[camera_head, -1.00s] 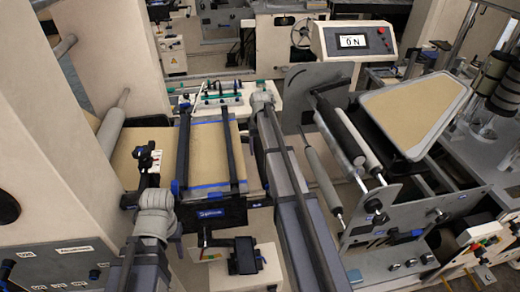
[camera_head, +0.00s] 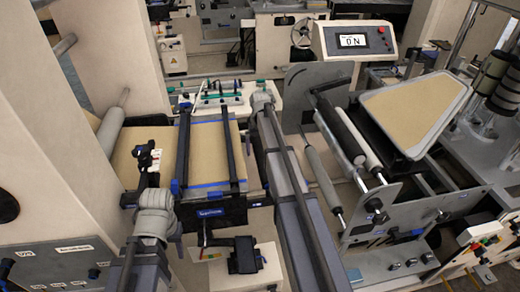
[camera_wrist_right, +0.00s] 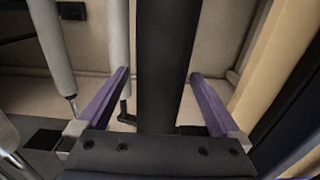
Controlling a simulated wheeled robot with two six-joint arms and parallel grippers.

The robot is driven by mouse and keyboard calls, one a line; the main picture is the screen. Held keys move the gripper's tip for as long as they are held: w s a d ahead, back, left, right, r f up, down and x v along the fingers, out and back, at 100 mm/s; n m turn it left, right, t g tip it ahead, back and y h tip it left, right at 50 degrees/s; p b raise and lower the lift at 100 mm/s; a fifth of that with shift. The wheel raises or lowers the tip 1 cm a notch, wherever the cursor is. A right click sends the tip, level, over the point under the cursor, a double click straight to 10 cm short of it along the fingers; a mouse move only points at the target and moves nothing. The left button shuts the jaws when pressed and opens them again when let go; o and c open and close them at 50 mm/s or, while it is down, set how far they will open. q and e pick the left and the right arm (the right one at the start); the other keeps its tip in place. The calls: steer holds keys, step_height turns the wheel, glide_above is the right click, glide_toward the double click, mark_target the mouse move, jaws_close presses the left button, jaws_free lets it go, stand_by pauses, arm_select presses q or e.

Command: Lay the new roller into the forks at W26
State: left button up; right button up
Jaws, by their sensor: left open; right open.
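Several rollers show in the head view: a pale grey one (camera_head: 112,125) at the left frame, and a grey one (camera_head: 323,180) and a black one (camera_head: 338,130) on the right-hand machine. I cannot tell which is the new roller, and no label W26 is readable. The right gripper is not discernible in the head view.
Kraft web (camera_head: 208,150) crosses the bed under dark bars. A display box (camera_head: 352,40) reads ON. A tan-faced panel (camera_head: 415,110) stands at the right.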

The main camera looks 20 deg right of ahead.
steer(key=shift+r, duration=0.1)
step_height(320, 180, up, 8)
steer(key=p, duration=0.7)
steer(key=shift+f+p, duration=0.2)
steer(key=shift+p, duration=0.2)
